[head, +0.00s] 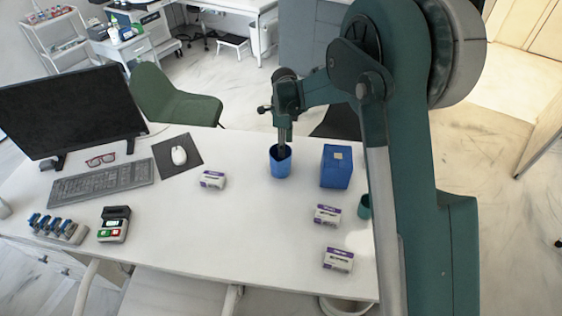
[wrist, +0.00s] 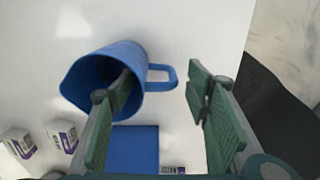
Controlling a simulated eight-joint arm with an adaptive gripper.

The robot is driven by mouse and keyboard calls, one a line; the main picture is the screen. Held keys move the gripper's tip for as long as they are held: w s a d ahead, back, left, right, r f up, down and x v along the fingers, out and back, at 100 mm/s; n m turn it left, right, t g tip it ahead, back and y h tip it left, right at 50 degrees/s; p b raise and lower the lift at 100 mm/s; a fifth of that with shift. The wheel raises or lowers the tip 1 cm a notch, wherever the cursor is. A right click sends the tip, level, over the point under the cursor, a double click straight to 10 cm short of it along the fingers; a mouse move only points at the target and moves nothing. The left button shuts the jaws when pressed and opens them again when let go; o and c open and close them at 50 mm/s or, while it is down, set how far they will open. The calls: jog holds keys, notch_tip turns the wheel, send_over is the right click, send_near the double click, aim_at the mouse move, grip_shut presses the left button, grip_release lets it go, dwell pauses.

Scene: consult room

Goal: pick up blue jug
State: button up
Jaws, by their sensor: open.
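The blue jug (head: 280,168) stands on the white desk. In the wrist view the jug (wrist: 135,60) shows its open mouth, with its handle (wrist: 172,76) pointing right. My gripper (head: 284,146) is directly over the jug, pointing down. In the wrist view my gripper (wrist: 160,84) is open, with the handle side of the jug between its fingers. The left finger overlaps the jug's mouth and appears to reach into it. The right finger is outside, right of the handle. Whether either finger touches the jug cannot be told.
A blue box (head: 336,167) stands close right of the jug. White-and-purple cartons (head: 213,180) (head: 327,215) (head: 338,260) and a green cup (head: 364,207) are on the desk. A monitor (head: 72,108), keyboard (head: 102,182) and card terminal (head: 114,224) are left. The middle front desk is clear.

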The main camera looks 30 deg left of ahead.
jog(key=shift+f, duration=0.15)
jog(key=shift+a+f+b, duration=0.1)
jog(key=shift+f+b, duration=0.35)
jog(key=shift+f, duration=2)
jog(key=c, duration=1.3)
